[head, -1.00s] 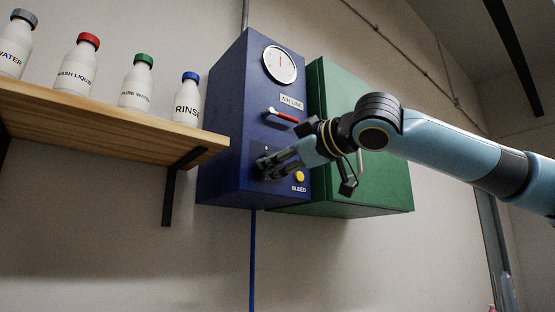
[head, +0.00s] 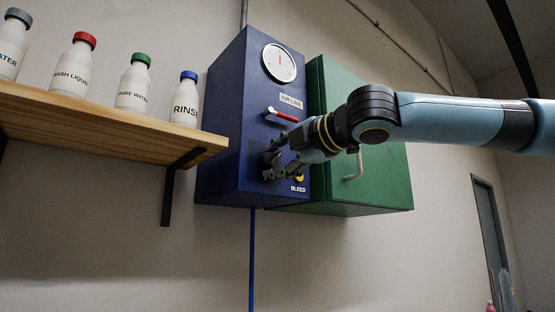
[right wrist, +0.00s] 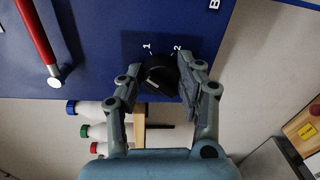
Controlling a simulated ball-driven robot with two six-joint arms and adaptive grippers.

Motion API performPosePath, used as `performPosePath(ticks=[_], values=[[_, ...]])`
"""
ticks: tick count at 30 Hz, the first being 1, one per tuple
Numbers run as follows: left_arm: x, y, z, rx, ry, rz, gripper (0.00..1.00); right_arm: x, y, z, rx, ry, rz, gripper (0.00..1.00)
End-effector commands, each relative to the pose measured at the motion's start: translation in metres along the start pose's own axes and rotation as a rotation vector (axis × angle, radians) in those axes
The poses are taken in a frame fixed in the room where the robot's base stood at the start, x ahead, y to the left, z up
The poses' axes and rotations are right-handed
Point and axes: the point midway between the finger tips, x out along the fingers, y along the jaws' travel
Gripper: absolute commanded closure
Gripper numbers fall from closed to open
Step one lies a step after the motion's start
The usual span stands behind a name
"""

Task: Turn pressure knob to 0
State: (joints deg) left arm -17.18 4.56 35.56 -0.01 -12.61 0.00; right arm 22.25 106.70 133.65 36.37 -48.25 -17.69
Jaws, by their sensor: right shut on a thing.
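The black pressure knob (right wrist: 158,77) is on the blue panel in the right wrist view, with the marks 1 and 2 beside it. Its pale pointer line slants; the 0 mark is not visible. My right gripper (right wrist: 157,84) has one finger on each side of the knob and is shut on it. In the head view my right gripper (head: 271,168) is at the lower front of the blue air line box (head: 227,120) and hides most of the knob. The dial gauge (head: 279,62) is above. My left gripper is not in view.
A red-handled lever (head: 281,115) is above the knob, and the yellow bleed button (head: 299,178) is close beside my gripper. A green cabinet (head: 380,185) stands right of the box. A wooden shelf (head: 110,118) with several bottles is at left.

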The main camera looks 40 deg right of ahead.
Motion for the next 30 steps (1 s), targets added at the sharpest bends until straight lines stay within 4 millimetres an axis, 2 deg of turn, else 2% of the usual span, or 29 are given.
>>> performPosePath(ticks=[15,22,30], values=[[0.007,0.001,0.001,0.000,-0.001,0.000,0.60,0.000,0.000,-0.002,-0.455,-0.024,-0.010,0.96],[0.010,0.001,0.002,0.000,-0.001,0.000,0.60,0.000,0.000,-0.003,-0.583,-0.031,-0.013,0.96],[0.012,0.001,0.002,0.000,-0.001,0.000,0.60,0.000,0.000,-0.003,-0.654,-0.034,-0.014,0.96]])
